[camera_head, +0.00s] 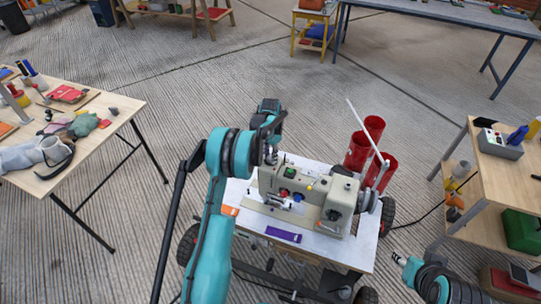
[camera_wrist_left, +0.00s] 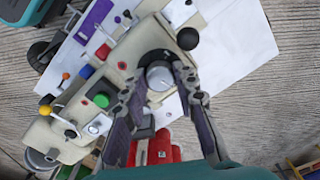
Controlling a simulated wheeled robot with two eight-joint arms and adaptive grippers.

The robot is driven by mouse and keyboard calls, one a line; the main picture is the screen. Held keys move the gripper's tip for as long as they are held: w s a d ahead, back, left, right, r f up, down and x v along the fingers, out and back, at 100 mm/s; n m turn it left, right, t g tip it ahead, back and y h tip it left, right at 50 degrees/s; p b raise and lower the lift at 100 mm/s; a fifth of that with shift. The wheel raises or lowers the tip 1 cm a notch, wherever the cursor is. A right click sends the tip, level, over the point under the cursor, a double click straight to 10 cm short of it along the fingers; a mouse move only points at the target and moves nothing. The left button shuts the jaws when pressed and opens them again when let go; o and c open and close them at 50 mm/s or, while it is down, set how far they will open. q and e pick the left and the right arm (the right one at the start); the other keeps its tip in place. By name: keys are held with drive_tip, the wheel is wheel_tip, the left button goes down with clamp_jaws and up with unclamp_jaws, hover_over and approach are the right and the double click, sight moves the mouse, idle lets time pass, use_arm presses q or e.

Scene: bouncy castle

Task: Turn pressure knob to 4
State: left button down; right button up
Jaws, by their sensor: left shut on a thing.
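The beige sewing machine (camera_head: 312,192) stands on a white table (camera_head: 350,250). In the left wrist view the machine body (camera_wrist_left: 128,52) carries a round silver-grey knob (camera_wrist_left: 159,76) with a dark collar, which I take for the pressure knob. My left gripper (camera_wrist_left: 160,80) has one finger on each side of this knob and is shut on it. Markings on the knob are too small to read. In the head view my left gripper (camera_head: 271,152) is at the machine's left end and hides the knob. My right gripper (camera_head: 398,258) is at the lower right, away from the machine.
Red thread cones (camera_head: 357,152) and a slanted white rod stand behind the machine. A purple item (camera_head: 284,235) lies on the white table. A green button (camera_wrist_left: 101,99), a red button and a yellow-knobbed lever are near the gripper. Workbenches stand left and right.

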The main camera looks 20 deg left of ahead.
sight(270, 157)
use_arm(q)
drive_tip(key=m, duration=1.1)
drive_tip(key=shift+p, duration=0.3)
drive_tip(key=shift+w+m, duration=0.1)
drive_tip(key=shift+m, duration=1.8)
drive_tip(key=c, duration=1.5)
unclamp_jaws()
drive_tip(key=shift+o, duration=0.2)
wheel_tip(270, 157, up, 12)
